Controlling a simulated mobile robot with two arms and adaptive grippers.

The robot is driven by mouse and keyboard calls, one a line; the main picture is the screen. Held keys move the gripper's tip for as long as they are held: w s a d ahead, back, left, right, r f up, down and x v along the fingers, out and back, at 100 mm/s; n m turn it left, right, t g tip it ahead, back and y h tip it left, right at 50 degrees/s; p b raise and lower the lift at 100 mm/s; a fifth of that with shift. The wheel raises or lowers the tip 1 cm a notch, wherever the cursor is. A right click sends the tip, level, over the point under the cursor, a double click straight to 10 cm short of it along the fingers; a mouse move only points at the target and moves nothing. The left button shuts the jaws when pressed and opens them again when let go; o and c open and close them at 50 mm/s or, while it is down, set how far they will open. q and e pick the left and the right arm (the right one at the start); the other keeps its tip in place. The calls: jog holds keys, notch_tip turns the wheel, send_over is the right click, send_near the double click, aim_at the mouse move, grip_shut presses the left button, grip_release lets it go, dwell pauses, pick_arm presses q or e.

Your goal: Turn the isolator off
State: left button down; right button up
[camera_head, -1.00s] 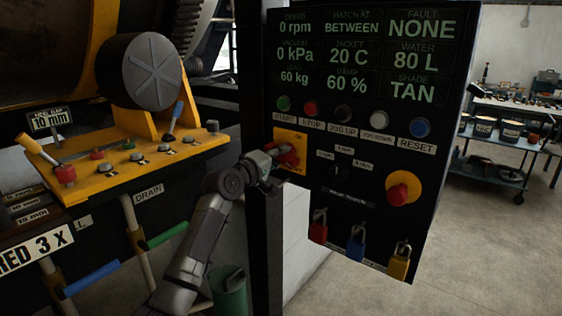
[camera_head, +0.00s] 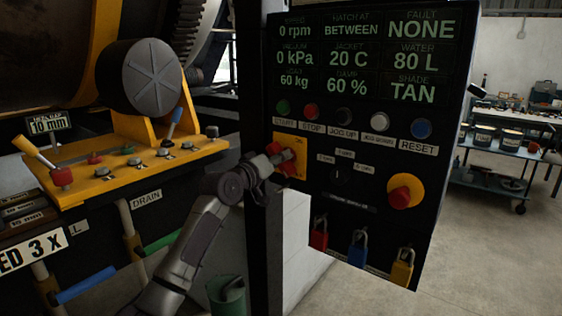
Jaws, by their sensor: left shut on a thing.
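The isolator is a red handle (camera_head: 288,166) on a yellow plate (camera_head: 298,146), at the left side of the black control panel (camera_head: 340,225). My left gripper (camera_head: 275,160) reaches in from the left and is shut on the red handle. The fingers cover part of the handle, and the handle looks slanted across the plate. Any position marks on the plate are too small to read. My right gripper is not in view.
A red stop knob on a yellow disc (camera_head: 416,182) and several padlocks, including a blue one (camera_head: 357,250), are on the panel. Buttons such as the blue one (camera_head: 421,128) sit above. A yellow lever console (camera_head: 110,170) stands left. Open floor lies right.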

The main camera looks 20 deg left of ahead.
pick_arm(q)
jog(key=shift+f, duration=0.1)
jog(key=c, duration=1)
grip_release()
jog(key=shift+o, duration=0.2)
jog(key=v, duration=1.2)
